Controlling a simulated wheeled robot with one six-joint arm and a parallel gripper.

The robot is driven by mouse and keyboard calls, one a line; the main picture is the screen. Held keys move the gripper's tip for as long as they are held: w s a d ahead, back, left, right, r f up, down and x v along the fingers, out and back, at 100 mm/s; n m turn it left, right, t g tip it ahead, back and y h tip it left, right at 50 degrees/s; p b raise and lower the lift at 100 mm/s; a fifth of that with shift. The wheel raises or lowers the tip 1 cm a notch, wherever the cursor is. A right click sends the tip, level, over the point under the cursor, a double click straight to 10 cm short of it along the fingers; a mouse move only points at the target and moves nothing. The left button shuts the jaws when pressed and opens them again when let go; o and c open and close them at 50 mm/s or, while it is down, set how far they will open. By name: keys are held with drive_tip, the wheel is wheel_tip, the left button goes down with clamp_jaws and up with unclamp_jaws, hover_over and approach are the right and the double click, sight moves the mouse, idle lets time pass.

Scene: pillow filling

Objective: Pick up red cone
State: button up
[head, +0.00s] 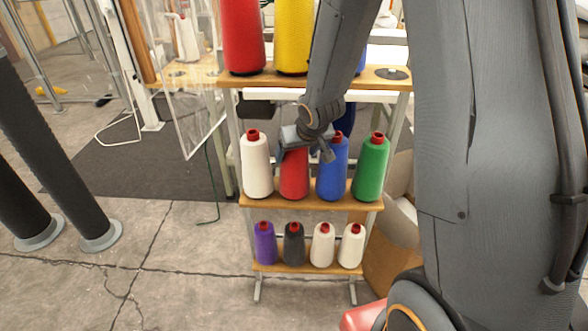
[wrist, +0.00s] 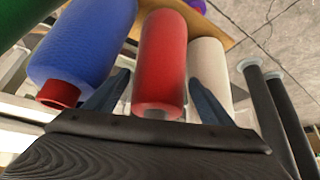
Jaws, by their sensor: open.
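The red cone (head: 294,174) stands on the middle shelf in the head view, between a white cone (head: 256,165) and a blue cone (head: 332,168). My gripper (head: 303,140) is at its top and hides the upper part of it. In the wrist view the red cone (wrist: 161,62) lies between the two spread fingers of my gripper (wrist: 157,92). The left finger is in the gap beside the blue cone (wrist: 84,42), the right one beside the white cone (wrist: 209,75). The jaws are open, with space visible on both sides of the red cone.
A green cone (head: 371,167) stands right of the blue one. The lower shelf (head: 306,267) holds purple, black and white cones. Open concrete floor (head: 180,265) lies left of the rack.

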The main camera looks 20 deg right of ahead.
drive_tip(key=shift+p+x, duration=0.35)
drive_tip(key=shift+x, duration=1.95)
drive_tip(key=shift+s, duration=0.1)
drive_tip(key=c, duration=1.3)
